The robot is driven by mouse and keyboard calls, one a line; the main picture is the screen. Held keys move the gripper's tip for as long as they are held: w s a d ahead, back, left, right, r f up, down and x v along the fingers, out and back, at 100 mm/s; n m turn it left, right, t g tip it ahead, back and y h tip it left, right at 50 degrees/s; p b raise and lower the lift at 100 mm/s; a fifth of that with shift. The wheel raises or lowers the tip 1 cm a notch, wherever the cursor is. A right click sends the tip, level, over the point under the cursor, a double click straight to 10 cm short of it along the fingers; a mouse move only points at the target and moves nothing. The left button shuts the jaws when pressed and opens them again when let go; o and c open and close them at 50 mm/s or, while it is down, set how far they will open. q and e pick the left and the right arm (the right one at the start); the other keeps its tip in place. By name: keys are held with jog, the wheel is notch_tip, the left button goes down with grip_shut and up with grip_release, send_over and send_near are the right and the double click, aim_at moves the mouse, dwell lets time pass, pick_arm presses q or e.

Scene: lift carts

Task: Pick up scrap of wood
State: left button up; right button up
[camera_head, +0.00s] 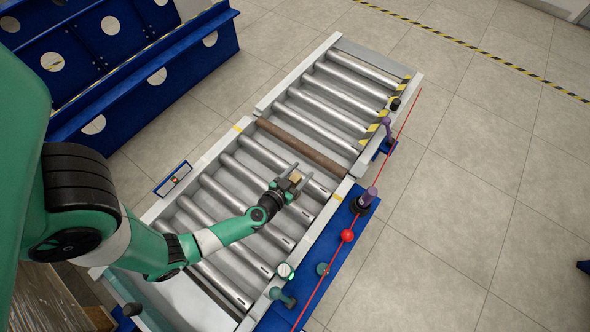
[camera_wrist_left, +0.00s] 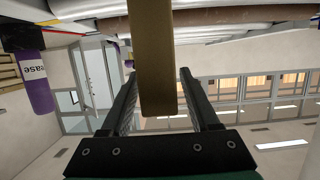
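The scrap of wood (camera_head: 295,177) is a small tan block over the metal rollers, at my left gripper (camera_head: 293,178) in the head view. In the left wrist view the wood (camera_wrist_left: 153,60) is a long brown piece reaching in between the two dark fingers (camera_wrist_left: 158,72). The fingers stand apart on either side of it, with narrow gaps showing, so the gripper looks open around it. Where the wood rests below is hidden. My right gripper is not in view.
The roller conveyor (camera_head: 335,103) has one brown roller (camera_head: 300,146) among grey ones. A blue side rail (camera_head: 330,250) carries a red cord with a red ball (camera_head: 347,235) and purple cylinders. A blue rack (camera_head: 150,70) stands at the upper left.

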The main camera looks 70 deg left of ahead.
pick_arm(q)
grip_shut()
dwell(1.2)
